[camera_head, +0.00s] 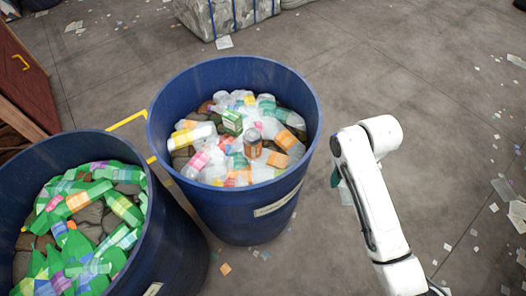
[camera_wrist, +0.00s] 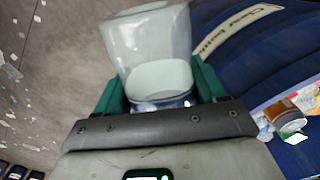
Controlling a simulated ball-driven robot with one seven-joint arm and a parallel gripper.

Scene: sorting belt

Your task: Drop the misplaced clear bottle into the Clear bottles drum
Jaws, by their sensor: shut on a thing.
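My gripper (camera_wrist: 158,88) has its green fingers shut on a clear bottle (camera_wrist: 152,38), one finger on each side of it. In the head view, my white arm hides most of the gripper; a green finger and a pale part of the bottle (camera_head: 346,194) show at its left edge. The Clear bottles drum (camera_head: 240,222) is blue and stands left of my gripper, filled with mostly clear bottles. Its label (camera_wrist: 240,28) shows in the wrist view beside the bottle. The bottle is outside the drum, to the right of its rim.
A second blue drum (camera_head: 178,245) at the lower left holds green bottles. A strapped bale (camera_head: 225,15) stands behind. The floor at right is open, with scattered scraps.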

